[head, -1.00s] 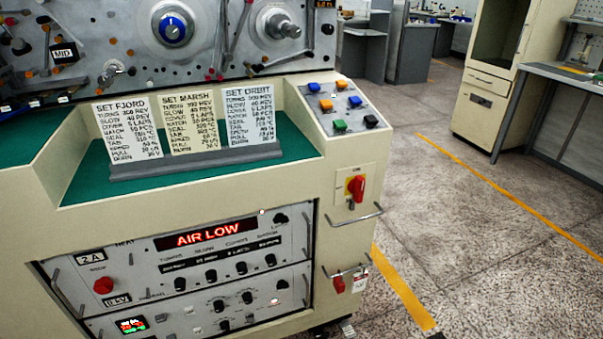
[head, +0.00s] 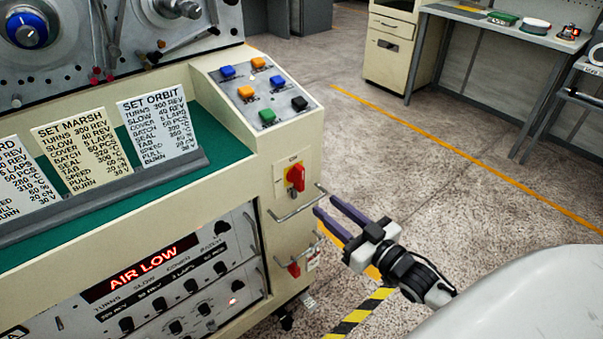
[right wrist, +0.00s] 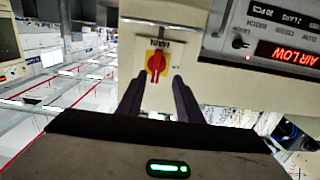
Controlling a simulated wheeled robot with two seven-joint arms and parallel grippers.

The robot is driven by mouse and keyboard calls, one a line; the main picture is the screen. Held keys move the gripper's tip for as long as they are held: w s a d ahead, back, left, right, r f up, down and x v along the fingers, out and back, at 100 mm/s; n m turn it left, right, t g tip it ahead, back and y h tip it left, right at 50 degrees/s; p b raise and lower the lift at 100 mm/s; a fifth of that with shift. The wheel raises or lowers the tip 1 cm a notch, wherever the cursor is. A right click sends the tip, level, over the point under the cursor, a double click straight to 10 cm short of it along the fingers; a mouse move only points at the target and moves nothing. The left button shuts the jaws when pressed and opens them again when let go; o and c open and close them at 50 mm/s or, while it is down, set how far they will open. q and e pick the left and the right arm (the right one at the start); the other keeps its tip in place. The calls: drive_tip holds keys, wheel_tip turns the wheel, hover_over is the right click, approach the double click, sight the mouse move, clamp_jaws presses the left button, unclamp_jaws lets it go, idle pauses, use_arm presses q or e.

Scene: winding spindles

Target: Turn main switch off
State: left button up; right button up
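The main switch (head: 296,177) is a red rotary handle on a yellow plate, on the cream front panel at the machine's right end. Its handle stands about upright, with a small label above it that seems to read ON. In the right wrist view the switch (right wrist: 156,62) appears between and beyond the fingers. My right gripper (head: 326,206) is open and empty, its two dark fingers pointing at the panel from the right, a little below the switch and apart from it. My left gripper is not in view.
A metal bar handle (head: 297,207) juts out just below the switch. A red lower knob (head: 294,269) with a tag sits further down. A sloped panel of coloured buttons (head: 262,88) is above. The display (head: 143,268) reads AIR LOW. Floor to the right is free.

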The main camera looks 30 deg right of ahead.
sight(302, 179)
drive_tip(key=w, duration=0.6)
drive_tip(key=w+r, duration=0.1)
drive_tip(key=w, duration=0.2)
drive_tip(key=shift+w+r, duration=0.1)
drive_tip(key=shift+w+a, duration=0.1)
drive_tip(key=shift+w, duration=0.7)
drive_tip(key=shift+c, duration=0.2)
clamp_jaws()
